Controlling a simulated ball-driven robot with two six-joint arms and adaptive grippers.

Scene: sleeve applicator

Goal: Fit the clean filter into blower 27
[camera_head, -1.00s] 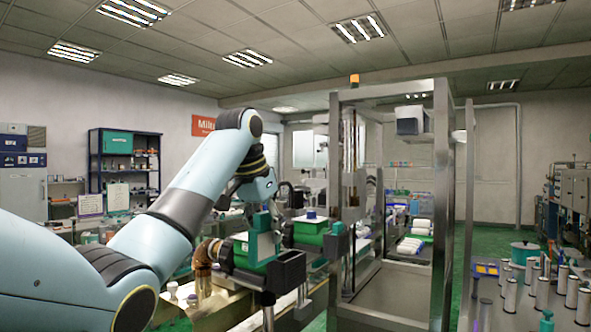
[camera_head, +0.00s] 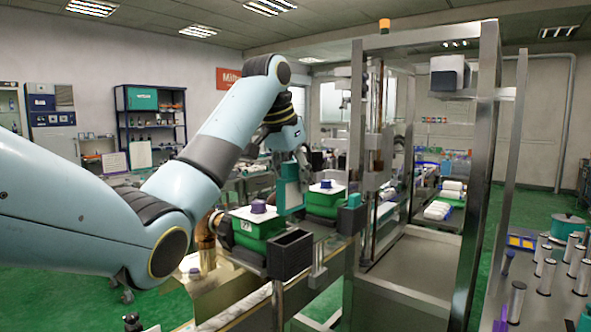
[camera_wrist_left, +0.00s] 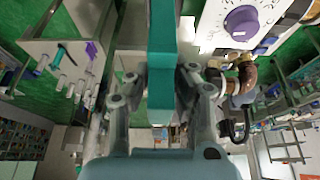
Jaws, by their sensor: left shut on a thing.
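My left gripper (camera_head: 291,160) is shut on a flat teal piece, seemingly the filter (camera_head: 290,194), which hangs upright below it. In the left wrist view the teal filter (camera_wrist_left: 162,75) stands between the fingers (camera_wrist_left: 160,95). Blower 27 (camera_head: 258,232) is a green box with a white top, a purple knob and a number label that looks like 27. It sits just left of and below the filter, apart as far as I can tell. Its white top and purple knob (camera_wrist_left: 240,22) show at the upper right of the wrist view. My right gripper is out of view.
An open black holder (camera_head: 290,254) stands at the blower's front right. A second green blower (camera_head: 325,200) with a blue-purple knob sits behind and to the right. A metal frame (camera_head: 356,130) rises right of it. Several metal cylinders (camera_head: 546,275) stand far right.

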